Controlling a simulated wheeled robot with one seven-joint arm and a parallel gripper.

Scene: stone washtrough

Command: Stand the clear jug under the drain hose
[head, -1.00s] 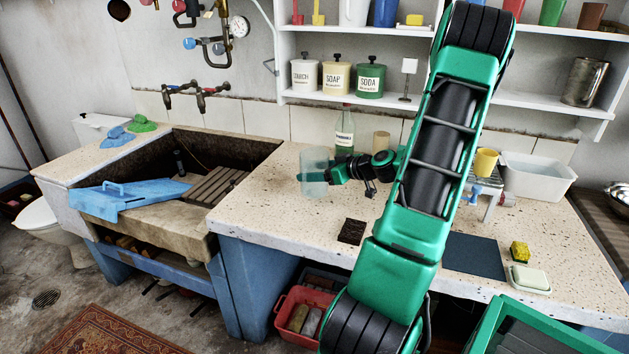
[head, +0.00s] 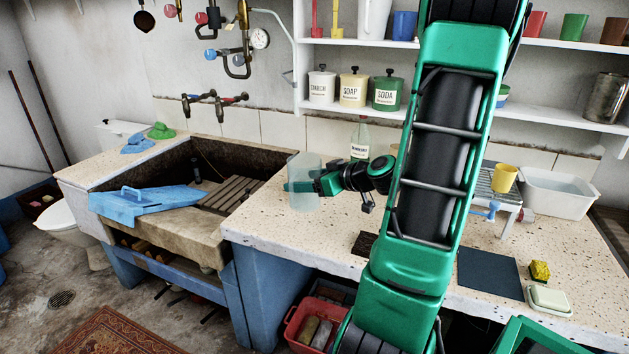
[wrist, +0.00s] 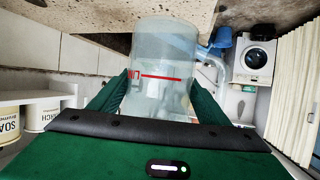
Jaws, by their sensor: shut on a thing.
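The clear jug (head: 305,190) is see-through and pale blue. It looks upright, in front of the counter's left part beside the trough; its height above the counter is hard to tell. My gripper (head: 316,184) is shut on it from the right. I cannot pick out the drain hose for certain; a grey pipe (head: 284,32) bends down the wall, and a thin line hangs in the trough.
The stone trough (head: 190,235) holds a wooden slatted rack (head: 232,185); a blue cloth-like piece (head: 145,202) lies over its front edge. A labelled bottle (head: 360,140) stands behind my wrist. The speckled counter (head: 270,228) is bare below the jug. A washing machine (wrist: 256,62) shows in the wrist view.

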